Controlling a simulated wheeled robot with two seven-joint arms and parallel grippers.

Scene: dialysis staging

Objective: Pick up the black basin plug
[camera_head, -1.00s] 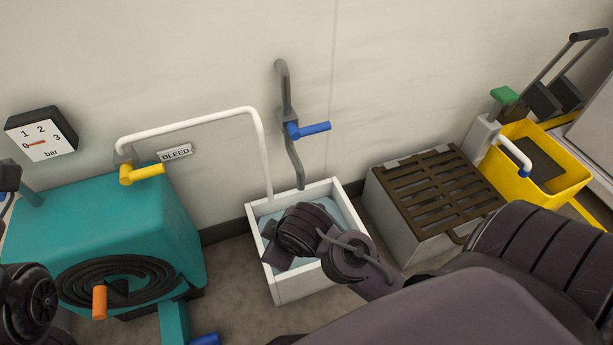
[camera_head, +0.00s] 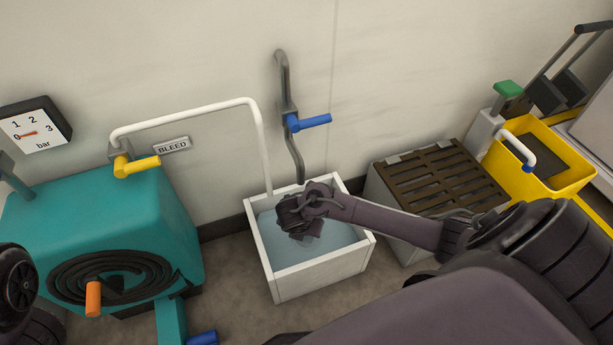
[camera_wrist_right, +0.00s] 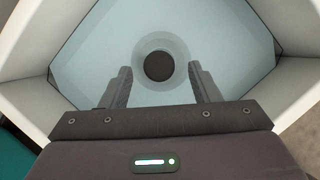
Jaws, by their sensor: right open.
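The black basin plug (camera_wrist_right: 159,66) is a round dark disc in a pale ring on the floor of the basin. In the right wrist view it lies between and just beyond my fingertips. My right gripper (camera_wrist_right: 160,75) is open and empty, pointing down at the plug; I cannot tell its exact height above it. In the head view my right gripper (camera_head: 302,235) is over the white basin (camera_head: 320,272) and hides the plug. My left gripper is not clearly in view; only dark parts of my left arm show at the left edge.
A teal machine (camera_head: 110,235) with a coiled black hose stands left of the basin. A white pipe (camera_head: 262,150) and a grey pipe with a blue lever (camera_head: 310,122) come down near the basin's back. A slatted grate box (camera_head: 435,178) and yellow bucket (camera_head: 545,165) stand right.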

